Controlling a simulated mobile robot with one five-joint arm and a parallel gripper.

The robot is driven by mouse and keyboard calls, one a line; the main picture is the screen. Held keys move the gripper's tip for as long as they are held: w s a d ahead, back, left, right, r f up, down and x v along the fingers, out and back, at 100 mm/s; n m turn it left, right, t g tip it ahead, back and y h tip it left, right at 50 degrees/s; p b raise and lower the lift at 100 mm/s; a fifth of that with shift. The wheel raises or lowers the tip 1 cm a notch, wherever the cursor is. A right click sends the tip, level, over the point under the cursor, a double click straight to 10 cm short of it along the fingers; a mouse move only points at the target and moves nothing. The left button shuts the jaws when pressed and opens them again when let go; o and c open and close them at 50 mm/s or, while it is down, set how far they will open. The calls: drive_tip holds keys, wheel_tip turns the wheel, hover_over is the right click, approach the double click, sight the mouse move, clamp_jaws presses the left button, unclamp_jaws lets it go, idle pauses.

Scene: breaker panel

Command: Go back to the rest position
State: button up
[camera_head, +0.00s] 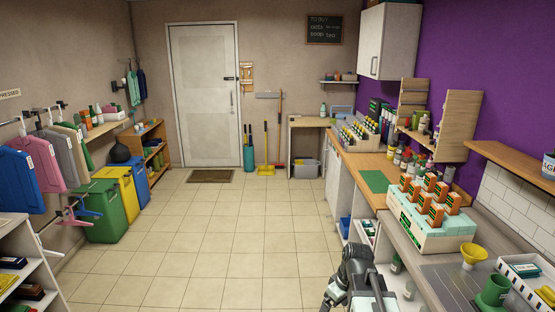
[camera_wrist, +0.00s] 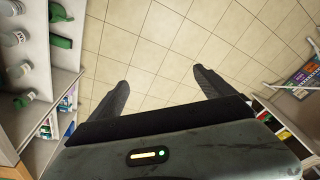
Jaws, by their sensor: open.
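My gripper (camera_wrist: 160,80) shows in the wrist view with its two dark fingers spread apart. Nothing is between them except the tiled floor (camera_wrist: 170,40) beyond. In the head view my arm is at the bottom, right of centre, folded beside the counter front. The gripper's fingertips cannot be made out clearly there. No breaker panel can be picked out in either view.
The counter (camera_head: 372,163) runs along the right, with a carton of orange-topped boxes (camera_head: 437,237) and a yellow funnel (camera_head: 473,254). Green, yellow and blue bins (camera_head: 103,214) and hanging clothes stand left. The floor between is clear up to the white door (camera_head: 206,100).

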drive_tip(key=s+a+m+g+h, duration=0.1)
drive_tip(key=s+a+m, duration=0.1)
drive_tip(key=s+m, duration=0.3)
drive_tip(key=shift+s+a+f+m+h, duration=0.3)
drive_tip(key=shift+f+m, duration=0.15)
drive_tip(key=shift+m, duration=0.75)
